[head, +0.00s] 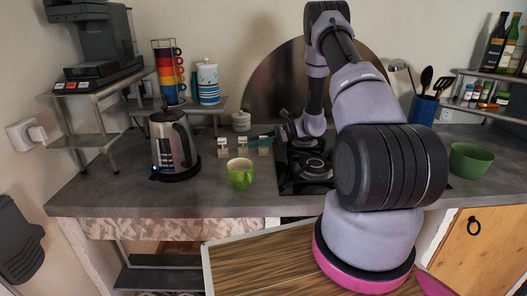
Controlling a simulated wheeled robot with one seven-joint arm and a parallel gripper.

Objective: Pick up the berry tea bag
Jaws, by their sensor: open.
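Several small pale items with darker parts, possibly tea bags, stand in a row on the grey counter behind the green mug: a left one (222,143), a middle one (243,143) and a right one (264,149). They are too small to tell which is the berry tea bag. A dark teal shape lies by the right ones. My gripper (284,128) is small and dark in this view, just right of the row near the hob's back left corner. It is open, and I see nothing held in it. Its fingertips are hard to make out.
A green mug (240,175) stands in front of the row, a kettle (173,142) to its left. A lidded white jar (241,121) is behind. The black hob (306,170) lies right, a green bowl (470,160) far right. Shelves hold stacked cups (170,78) and a striped canister (208,84).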

